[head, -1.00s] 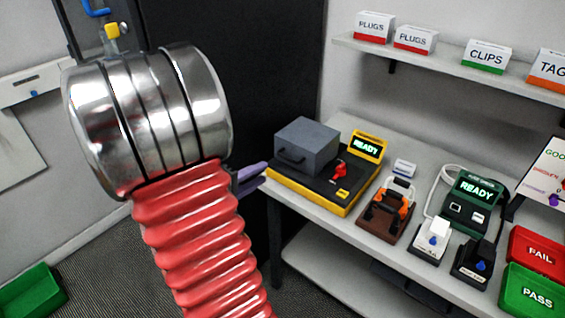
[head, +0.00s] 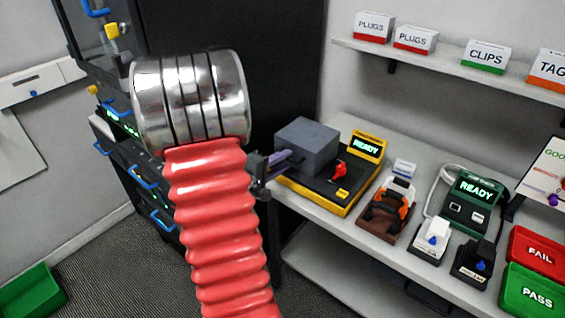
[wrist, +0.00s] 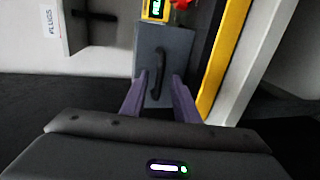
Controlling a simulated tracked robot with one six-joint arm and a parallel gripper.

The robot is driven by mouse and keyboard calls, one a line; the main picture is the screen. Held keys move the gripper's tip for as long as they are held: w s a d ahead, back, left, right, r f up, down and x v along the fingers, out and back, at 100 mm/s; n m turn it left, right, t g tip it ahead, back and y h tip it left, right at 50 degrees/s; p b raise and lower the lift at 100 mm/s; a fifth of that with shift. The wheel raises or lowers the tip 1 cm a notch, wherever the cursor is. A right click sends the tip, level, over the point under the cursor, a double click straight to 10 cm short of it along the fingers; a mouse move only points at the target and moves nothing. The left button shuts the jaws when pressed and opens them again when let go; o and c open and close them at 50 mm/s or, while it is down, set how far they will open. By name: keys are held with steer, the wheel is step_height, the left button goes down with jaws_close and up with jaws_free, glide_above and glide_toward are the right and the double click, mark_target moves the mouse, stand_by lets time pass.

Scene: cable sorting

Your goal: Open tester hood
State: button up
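The tester (head: 345,191) is a black and yellow unit on the bench with a green READY display. Its grey box-shaped hood (head: 308,145) is down over the left part of the base. In the wrist view the hood (wrist: 178,50) has a dark bar handle (wrist: 158,75) on its front face. My gripper (head: 286,158) is at the hood's front left. In the wrist view its purple fingers (wrist: 156,85) are apart, one on each side of the handle's lower end, with a gap visible. Contact with the handle cannot be told; the head view hides the handle behind the fingers.
A red lever (head: 340,171) stands on the tester beside the hood. A brown cable holder (head: 385,214), a green READY tester (head: 470,203) and red FAIL (head: 537,254) and green PASS (head: 533,289) bins lie to the right. A shelf (head: 450,68) with boxes hangs above.

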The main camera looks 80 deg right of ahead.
steer(key=shift+s+d, duration=0.15)
steer(key=shift+d, duration=0.15)
steer(key=shift+c, duration=0.3)
jaws_close()
steer(key=shift+f, duration=0.1)
steer(key=shift+a, duration=0.1)
